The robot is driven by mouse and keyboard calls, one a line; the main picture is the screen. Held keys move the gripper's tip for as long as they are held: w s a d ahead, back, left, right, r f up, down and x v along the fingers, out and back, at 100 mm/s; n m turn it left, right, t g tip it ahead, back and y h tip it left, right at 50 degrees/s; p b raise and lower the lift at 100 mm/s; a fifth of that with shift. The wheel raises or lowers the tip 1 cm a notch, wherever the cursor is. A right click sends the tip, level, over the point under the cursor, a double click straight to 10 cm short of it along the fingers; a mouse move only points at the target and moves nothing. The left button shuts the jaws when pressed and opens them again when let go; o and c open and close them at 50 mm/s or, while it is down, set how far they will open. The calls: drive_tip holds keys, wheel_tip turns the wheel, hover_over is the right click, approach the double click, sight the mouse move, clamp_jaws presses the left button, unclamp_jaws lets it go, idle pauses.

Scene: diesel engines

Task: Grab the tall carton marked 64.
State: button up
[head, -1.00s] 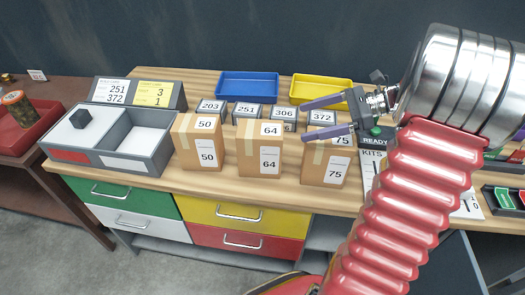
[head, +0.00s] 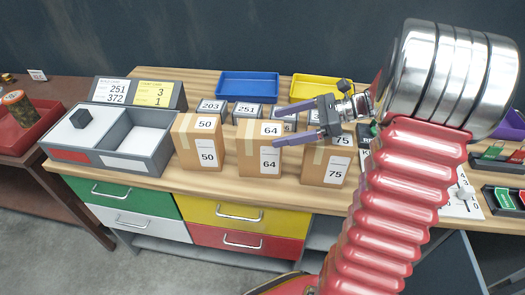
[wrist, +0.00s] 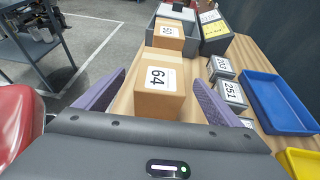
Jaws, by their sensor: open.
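The tall carton marked 64 (head: 258,148) is a brown box with white labels, standing upright on the wooden bench between the cartons marked 50 (head: 198,142) and 75 (head: 325,163). My gripper (head: 275,124) is open, its purple fingers pointing left at the carton's upper right side. In the wrist view the 64 carton (wrist: 160,106) lies ahead between the two open fingers, with the gripper (wrist: 160,92) apart from its sides as far as I can see. The carton's lower part is hidden there by the gripper body.
Small grey boxes marked 203 (head: 211,111) and 251 (head: 246,113) stand close behind the cartons. Blue (head: 249,86) and yellow (head: 320,89) trays lie at the back. A grey two-part bin (head: 110,138) stands at left. The neighbouring cartons leave narrow gaps.

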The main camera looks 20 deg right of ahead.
sight(265, 129)
drive_tip(key=x, duration=0.4)
drive_tip(key=shift+w+a+r, duration=0.1)
drive_tip(key=shift+w, duration=0.05)
idle(0.4)
drive_tip(key=c, duration=2.2)
